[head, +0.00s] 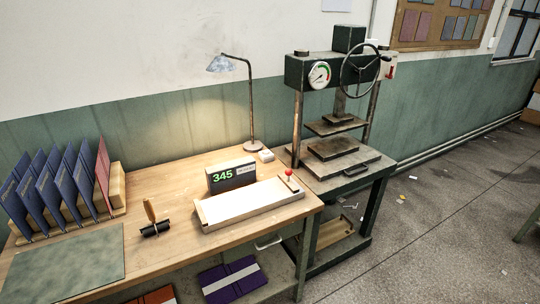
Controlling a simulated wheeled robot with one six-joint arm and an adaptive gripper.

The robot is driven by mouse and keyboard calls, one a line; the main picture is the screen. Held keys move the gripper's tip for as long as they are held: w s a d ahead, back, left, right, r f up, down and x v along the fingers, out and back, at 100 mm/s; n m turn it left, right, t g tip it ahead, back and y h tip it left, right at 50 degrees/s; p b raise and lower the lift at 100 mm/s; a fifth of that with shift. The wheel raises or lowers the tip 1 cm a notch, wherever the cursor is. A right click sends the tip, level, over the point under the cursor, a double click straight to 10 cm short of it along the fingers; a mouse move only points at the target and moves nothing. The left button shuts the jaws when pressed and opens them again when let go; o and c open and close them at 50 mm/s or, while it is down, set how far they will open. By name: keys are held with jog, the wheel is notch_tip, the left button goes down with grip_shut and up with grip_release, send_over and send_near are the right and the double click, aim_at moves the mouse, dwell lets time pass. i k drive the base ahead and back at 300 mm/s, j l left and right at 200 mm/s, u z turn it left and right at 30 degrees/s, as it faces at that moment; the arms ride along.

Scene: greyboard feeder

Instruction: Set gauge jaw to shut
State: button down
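A gauge sits on the wooden bench in the head view. It has a pale wooden tray (255,214) with a light bed and a dark display box (231,176) behind it. The display shows 345 in green digits, with a small pale label beside it. A red ball knob (289,172) stands up at the tray's right end, on what looks like the jaw (290,182). I cannot tell from this distance whether the jaw is open or shut. The bed looks empty. My gripper is not in view.
A roller (156,228), a green mat (68,265) and a rack of blue and red books (62,185) occupy the bench's left part. A lamp (251,110) stands behind the gauge. A press (340,165) stands right of the bench. Floor at right is mostly clear.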

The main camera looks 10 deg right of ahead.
aim_at(285, 178)
jog(key=i+l, duration=0.1)
jog(key=i, duration=0.4)
jog(key=i+l, duration=0.1)
jog(key=i, duration=0.4)
